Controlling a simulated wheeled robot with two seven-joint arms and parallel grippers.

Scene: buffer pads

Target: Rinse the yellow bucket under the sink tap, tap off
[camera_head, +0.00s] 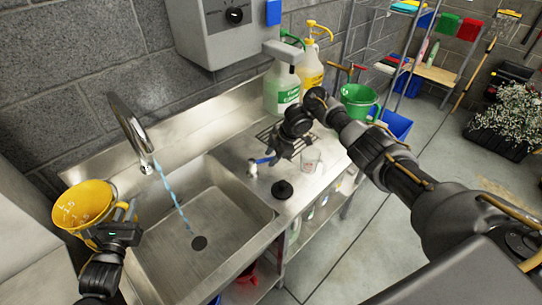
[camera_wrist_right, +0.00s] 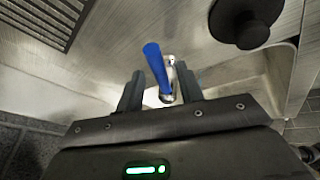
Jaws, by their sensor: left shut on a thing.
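The yellow bucket (camera_head: 82,203) is at the left side of the sink (camera_head: 222,243), tilted, beside the water stream. My left gripper (camera_head: 125,218) is shut on the bucket's rim. The curved metal tap (camera_head: 128,122) has blue water (camera_head: 170,185) running down toward the drain (camera_head: 199,243). The tap's blue lever (camera_head: 264,160) is on the counter right of the basin. My right gripper (camera_head: 276,158) is over it; in the right wrist view the open fingers (camera_wrist_right: 160,92) stand on either side of the blue lever (camera_wrist_right: 156,68), with gaps visible.
A black round stopper (camera_head: 283,189) and a clear cup (camera_head: 311,160) are on the counter near my right gripper. Spray bottles (camera_head: 281,88) and a green bucket (camera_head: 358,100) stand behind. A grey wall box (camera_head: 222,30) hangs above. A drain rack (camera_wrist_right: 40,18) shows in the wrist view.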

